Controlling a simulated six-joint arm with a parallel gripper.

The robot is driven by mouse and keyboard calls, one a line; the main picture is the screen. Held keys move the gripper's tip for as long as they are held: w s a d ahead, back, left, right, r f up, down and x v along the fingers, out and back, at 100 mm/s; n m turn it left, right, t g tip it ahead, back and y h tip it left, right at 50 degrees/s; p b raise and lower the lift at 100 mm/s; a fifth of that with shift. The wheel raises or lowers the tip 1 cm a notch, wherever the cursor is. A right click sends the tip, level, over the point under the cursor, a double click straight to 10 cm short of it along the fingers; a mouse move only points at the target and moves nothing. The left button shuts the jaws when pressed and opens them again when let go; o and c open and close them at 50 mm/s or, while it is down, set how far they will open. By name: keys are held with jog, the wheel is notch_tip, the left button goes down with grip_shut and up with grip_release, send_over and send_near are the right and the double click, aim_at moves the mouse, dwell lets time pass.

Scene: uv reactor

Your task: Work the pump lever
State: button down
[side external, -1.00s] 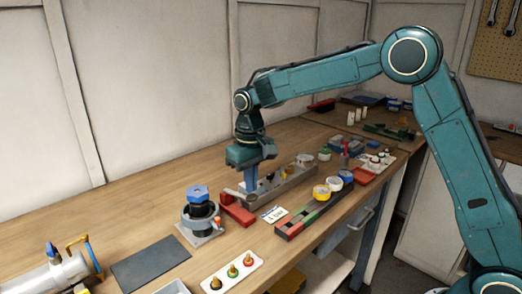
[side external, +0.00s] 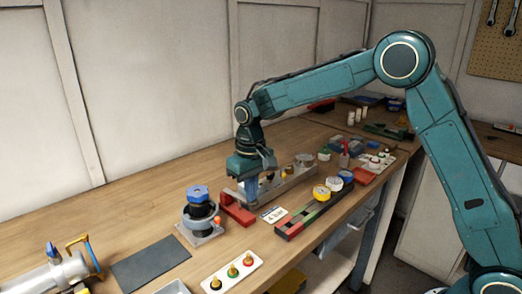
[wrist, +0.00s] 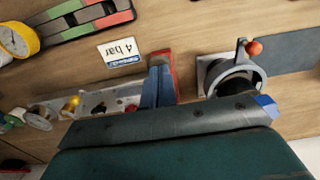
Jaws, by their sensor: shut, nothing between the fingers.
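A grey metal unit (side external: 290,183) with a row of small fittings stands mid-bench, a red block (side external: 236,211) at its left end. A thin pale bar (side external: 231,193) rises near the red block; I cannot tell whether it is the pump lever. The unit also shows in the wrist view (wrist: 95,104). My gripper (side external: 252,192) points down at the unit's left end, beside the red block. In the wrist view its blue fingers (wrist: 158,86) are together, with nothing seen between them. Whether they touch the unit is unclear. My gripper body hides part of the unit.
A grey ring holder (side external: 201,223) with a blue-capped black cylinder and an orange knob (side external: 218,220) stands left. A "4 bar" card (side external: 273,214), a coloured block strip (side external: 315,213) and a button plate (side external: 234,271) lie in front.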

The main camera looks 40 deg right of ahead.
jog(key=shift+f, duration=1.05)
jog(key=shift+r, duration=2.4)
jog(key=shift+f, duration=0.2)
jog(key=shift+f, duration=0.35)
